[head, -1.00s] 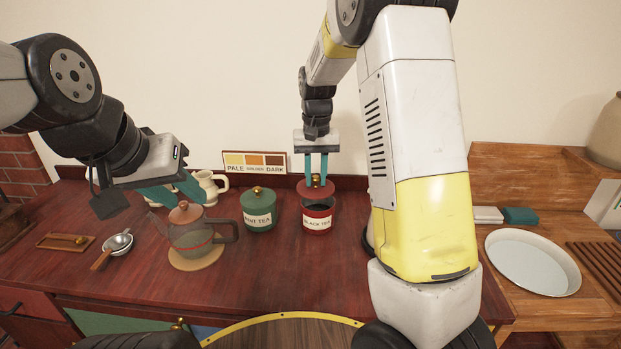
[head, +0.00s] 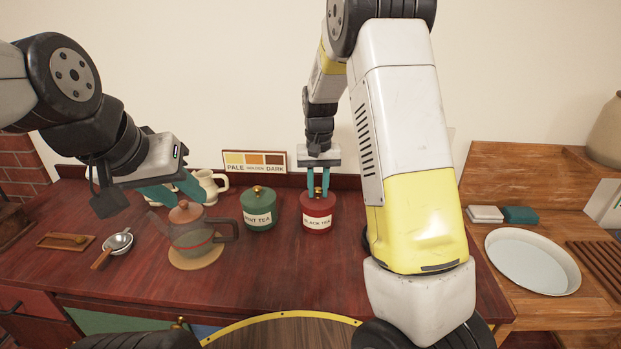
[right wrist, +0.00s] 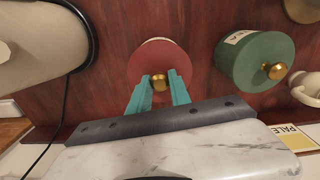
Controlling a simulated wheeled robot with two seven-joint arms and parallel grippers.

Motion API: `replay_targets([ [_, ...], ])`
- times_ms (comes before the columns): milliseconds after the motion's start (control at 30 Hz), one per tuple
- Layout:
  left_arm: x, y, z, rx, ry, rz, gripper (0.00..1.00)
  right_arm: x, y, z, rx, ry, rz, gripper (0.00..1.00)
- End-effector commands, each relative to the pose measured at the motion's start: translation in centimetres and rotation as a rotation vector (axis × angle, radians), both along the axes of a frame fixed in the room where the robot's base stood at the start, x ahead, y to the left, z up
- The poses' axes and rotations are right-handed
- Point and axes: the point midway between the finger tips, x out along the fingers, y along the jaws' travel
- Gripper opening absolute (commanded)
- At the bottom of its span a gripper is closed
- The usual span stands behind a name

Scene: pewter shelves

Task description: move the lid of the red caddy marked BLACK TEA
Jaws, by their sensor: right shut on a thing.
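The red caddy (head: 317,222) marked BLACK TEA stands upright on the dark red wooden counter. Its red lid (head: 316,200) with a brass knob sits on top of it, with no clear gap showing. My right gripper (head: 318,194) points down from above and is shut on the lid's knob. In the right wrist view the lid (right wrist: 160,58) is seen from above, its brass knob (right wrist: 159,82) between the teal fingertips. My left gripper (head: 192,200) hangs at the left, fingers apart and empty, behind the glass teapot.
A green MINT TEA caddy (head: 259,216) stands just left of the red one. The glass teapot (head: 190,240) is on a round mat further left. A label stand (head: 254,161) is behind. A white tray (head: 531,262) lies on the right table. The counter's front is clear.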

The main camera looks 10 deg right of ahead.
Motion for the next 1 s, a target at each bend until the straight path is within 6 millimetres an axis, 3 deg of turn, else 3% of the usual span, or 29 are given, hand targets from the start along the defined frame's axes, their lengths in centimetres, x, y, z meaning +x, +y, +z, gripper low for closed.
replay_targets([
  [100, 0.0, 0.0, 0.0, 0.000, 0.000, 0.000, 0.36, 0.0, 0.0, -0.1, 0.000, 0.000, 0.000, 0.00],
  [133, 0.0, 0.0, 0.0, 0.000, 0.000, 0.000, 0.36, 0.0, 0.0, -0.1, 0.000, 0.000, 0.000, 0.26],
  [233, 0.0, 0.0, 0.0, 0.000, 0.000, 0.000, 0.36, 0.0, 0.0, -0.1, 0.000, 0.000, 0.000, 0.45],
  [667, 0.0, 0.0, 0.0, 0.000, 0.000, 0.000, 0.36, 0.1, 0.0, 0.8, 0.000, -0.003, 0.000, 0.46],
  [1000, 0.0, 0.0, 0.0, 0.000, 0.000, 0.000, 0.36, 0.1, 0.0, 7.7, 0.002, -0.005, 0.001, 0.46],
])
